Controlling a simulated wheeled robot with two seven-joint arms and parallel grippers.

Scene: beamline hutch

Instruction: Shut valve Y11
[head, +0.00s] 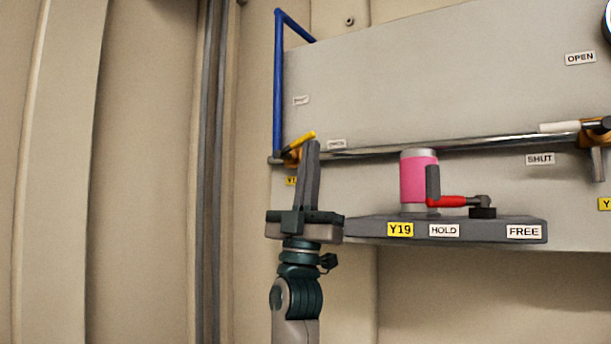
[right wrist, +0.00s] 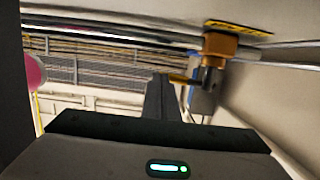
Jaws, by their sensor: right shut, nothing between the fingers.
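A small valve with a yellow handle (head: 303,139) sits on the pipe at the panel's left edge. Its handle slants up to the right. The yellow tag (head: 290,181) below it starts with "Y1"; the rest is hidden behind my right gripper. My right gripper (head: 312,147) points up, shut and empty, just in front of and right of this valve, partly covering it. In the right wrist view, the shut fingers (right wrist: 160,84) are beside the yellow handle (right wrist: 180,78), below the brass valve body (right wrist: 215,46); I cannot tell whether they touch. My left gripper is out of view.
A grey shelf (head: 480,229) tagged Y19, HOLD and FREE carries a pink cylinder (head: 417,178) and a red lever (head: 452,201), right of my gripper. Another valve with a white handle (head: 560,127) is at far right, between OPEN and SHUT signs. A blue pipe (head: 278,80) rises at left.

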